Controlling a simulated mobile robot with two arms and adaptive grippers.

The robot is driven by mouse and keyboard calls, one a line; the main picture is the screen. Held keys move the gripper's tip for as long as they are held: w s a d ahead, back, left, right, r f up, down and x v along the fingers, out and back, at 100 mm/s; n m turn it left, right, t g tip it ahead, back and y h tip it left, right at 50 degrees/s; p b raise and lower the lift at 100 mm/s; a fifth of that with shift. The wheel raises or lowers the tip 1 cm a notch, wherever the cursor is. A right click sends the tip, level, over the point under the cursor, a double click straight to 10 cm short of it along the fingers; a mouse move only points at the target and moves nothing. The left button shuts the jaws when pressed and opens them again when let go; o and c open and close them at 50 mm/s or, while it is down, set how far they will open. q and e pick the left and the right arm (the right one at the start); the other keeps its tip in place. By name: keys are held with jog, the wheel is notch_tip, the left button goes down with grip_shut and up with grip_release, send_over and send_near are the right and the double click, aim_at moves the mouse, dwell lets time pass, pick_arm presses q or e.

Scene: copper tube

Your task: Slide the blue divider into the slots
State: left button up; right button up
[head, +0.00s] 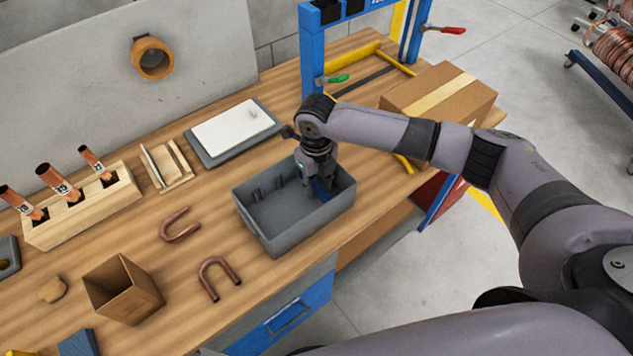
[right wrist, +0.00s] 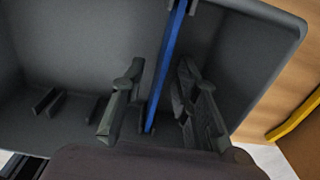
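The grey bin (head: 268,228) stands on the workbench near its front edge. The blue divider (head: 321,190) is upright inside it, toward the bin's right end; the gripper partly covers it in the head view. In the right wrist view the divider (right wrist: 166,65) shows as a thin blue strip, its top end between small grey ribs on the bin wall. My right gripper (right wrist: 159,72) reaches down into the bin with one finger on each side of the divider. Gaps show between the fingers and the divider. The divider's bottom edge is not clear. My left gripper is not in view.
More slot ribs (right wrist: 45,101) are on the bin wall, left of the divider. A cardboard box (head: 438,95) and blue frame stand behind right. A grey tray (head: 203,157), copper U-bends (head: 219,273) and a wooden tube rack (head: 85,213) lie to the left.

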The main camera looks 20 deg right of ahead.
aim_at(317, 184)
jog(key=shift+r, duration=0.15)
notch_tip(317, 184, up, 12)
dwell(0.3)
jog(key=shift+f, duration=0.2)
dwell(0.3)
